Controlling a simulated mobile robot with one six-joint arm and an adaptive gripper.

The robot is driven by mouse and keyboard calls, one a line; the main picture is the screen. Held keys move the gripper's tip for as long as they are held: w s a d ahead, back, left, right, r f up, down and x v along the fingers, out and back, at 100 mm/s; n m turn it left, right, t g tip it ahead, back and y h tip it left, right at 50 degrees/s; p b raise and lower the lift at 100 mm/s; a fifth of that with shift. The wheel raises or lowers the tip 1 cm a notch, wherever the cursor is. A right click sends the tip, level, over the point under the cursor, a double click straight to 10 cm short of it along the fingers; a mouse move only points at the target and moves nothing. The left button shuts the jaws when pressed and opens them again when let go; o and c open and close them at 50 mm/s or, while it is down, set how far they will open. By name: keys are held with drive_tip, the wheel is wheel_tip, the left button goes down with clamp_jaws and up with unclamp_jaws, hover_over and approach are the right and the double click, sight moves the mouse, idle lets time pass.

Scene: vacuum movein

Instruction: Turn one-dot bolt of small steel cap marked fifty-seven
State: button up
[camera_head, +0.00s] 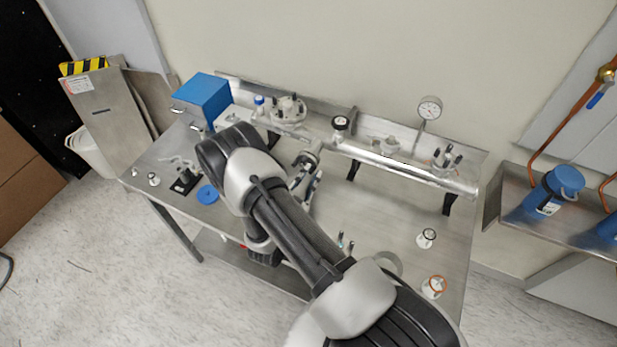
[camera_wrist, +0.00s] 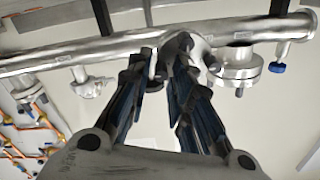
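A long steel pipe (camera_head: 370,157) runs along the back of the metal table and crosses the top of the wrist view (camera_wrist: 60,55). My gripper (camera_head: 312,178) reaches to a short steel branch (camera_head: 308,160) on the pipe's front side. In the wrist view my gripper (camera_wrist: 166,52) has its fingertips close together at the pipe, with a narrow gap and part of a pale fitting between them. I cannot tell whether they touch it. No number fifty-seven or one-dot mark is legible, so I cannot tell which cap is the small steel one. My fingers hide the bolt area.
A flange with upright black bolts (camera_head: 446,158) stands near the pipe's right end, by a pressure gauge (camera_head: 430,108). A blue box (camera_head: 203,98) sits at the left end. Loose fittings (camera_head: 427,238) stand at the right front. A blue disc (camera_head: 207,194) lies at the left.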

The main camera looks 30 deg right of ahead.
drive_tip(key=v, duration=1.2)
drive_tip(key=shift+o, duration=1.3)
drive_tip(key=shift+w+a+r+m, duration=0.1)
drive_tip(key=shift+w+a+m, duration=0.15)
drive_tip(key=shift+m, duration=0.45)
drive_tip(key=w+a+m+g, duration=0.1)
drive_tip(key=m, duration=0.2)
drive_tip(key=w+a+r+m+g+b, duration=0.1)
drive_tip(key=m, duration=0.3)
drive_tip(key=w+a+r+m+g+h, duration=0.1)
drive_tip(key=m, duration=0.3)
drive_tip(key=shift+w+a+r, duration=0.1)
drive_tip(key=shift+a+r, duration=0.05)
drive_tip(key=shift+a, duration=0.2)
drive_tip(key=m+g+y+b, duration=0.1)
drive_tip(key=m+g+b, duration=0.1)
drive_tip(key=m, duration=1.1)
approach(292, 166)
drive_tip(key=b+x, duration=0.3)
drive_tip(key=x, duration=0.5)
drive_tip(key=shift+d, duration=0.25)
drive_tip(key=shift+c, duration=0.2)
